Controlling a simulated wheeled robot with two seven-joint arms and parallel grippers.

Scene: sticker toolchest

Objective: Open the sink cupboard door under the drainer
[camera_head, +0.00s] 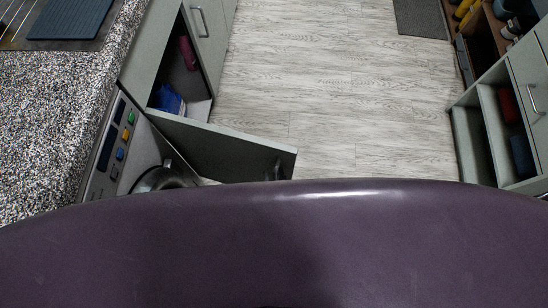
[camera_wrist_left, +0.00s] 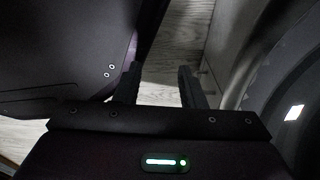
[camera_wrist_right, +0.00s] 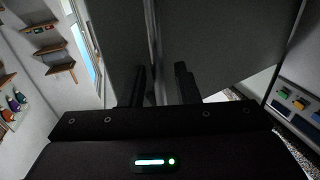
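The grey cupboard door (camera_head: 225,148) beside the drainer end of the counter stands swung out over the floor in the head view. The dark drainer mat (camera_head: 70,18) lies on the counter above. My left gripper (camera_wrist_left: 159,83) is open and empty.
A speckled counter (camera_head: 45,120) runs along the left. An appliance with coloured buttons (camera_head: 122,135) stands under it, beside the open door. Bare wood floor (camera_head: 340,90) lies in the middle. Grey units with open compartments (camera_head: 500,135) stand at the right. My purple body hides the foreground.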

